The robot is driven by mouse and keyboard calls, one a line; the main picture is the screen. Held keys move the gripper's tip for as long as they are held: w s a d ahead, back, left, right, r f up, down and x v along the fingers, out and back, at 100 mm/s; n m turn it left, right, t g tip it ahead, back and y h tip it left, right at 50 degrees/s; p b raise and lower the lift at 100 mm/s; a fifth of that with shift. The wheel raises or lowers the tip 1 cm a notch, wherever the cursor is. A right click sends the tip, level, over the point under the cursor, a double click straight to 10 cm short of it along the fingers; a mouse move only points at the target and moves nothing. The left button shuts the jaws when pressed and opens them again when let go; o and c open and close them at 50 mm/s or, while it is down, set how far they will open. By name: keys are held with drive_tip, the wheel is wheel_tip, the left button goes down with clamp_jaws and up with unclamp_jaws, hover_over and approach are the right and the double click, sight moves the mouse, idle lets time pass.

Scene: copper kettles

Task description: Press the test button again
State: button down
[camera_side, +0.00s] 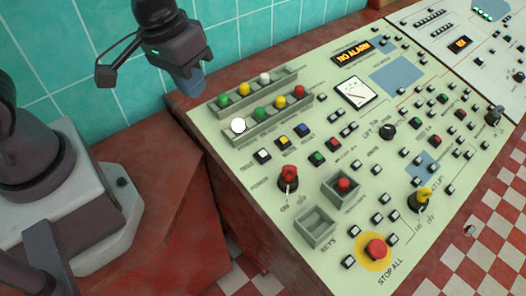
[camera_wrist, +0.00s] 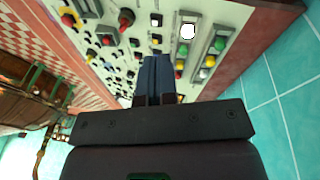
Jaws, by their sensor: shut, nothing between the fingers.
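The sloped pale-green control panel (camera_side: 237,150) carries several small buttons, and I cannot read which one is labelled test. Near its left edge are a white button (camera_side: 262,155), a yellow button (camera_side: 284,142) and a blue button (camera_side: 303,130). Two grey lamp strips lie above them; a round white lamp (camera_side: 238,125) glows at the near end of the lower strip and shows bright in the wrist view (camera_wrist: 188,31). My gripper (camera_side: 190,88) is shut and empty, above the panel's upper left edge and apart from the buttons. Its closed fingers (camera_wrist: 156,77) hide part of the panel in the wrist view.
An orange display (camera_side: 352,51) reads NO ALARM. A teal tiled wall (camera_side: 70,60) rises behind my gripper.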

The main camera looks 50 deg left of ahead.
drive_tip(key=w+d+f+n+t+h, duration=0.1)
drive_tip(key=w+d+f+n, duration=0.2)
drive_tip(key=f+n, duration=0.25)
drive_tip(key=w+d+f+n+t, duration=0.1)
drive_tip(key=w+d+f+n, duration=0.2)
drive_tip(key=f+n, duration=0.25)
drive_tip(key=n+t, duration=0.4)
drive_tip(key=n, duration=0.4)
hover_over(265, 158)
drive_tip(key=d, duration=0.2)
drive_tip(key=shift+a+r, duration=0.1)
drive_tip(key=shift+r, duration=0.15)
drive_tip(key=shift+f, duration=0.1)
drive_tip(key=shift+a+f, duration=0.3)
drive_tip(key=shift+f, duration=1.1)
drive_tip(key=shift+a+f, duration=0.25)
drive_tip(key=shift+f, duration=1.15)
drive_tip(key=shift+a+f, duration=0.3)
drive_tip(key=shift+f, duration=1.1)
drive_tip(key=shift+f, duration=0.1)
drive_tip(key=shift+a+f, duration=0.1)
drive_tip(key=shift+f, duration=0.25)
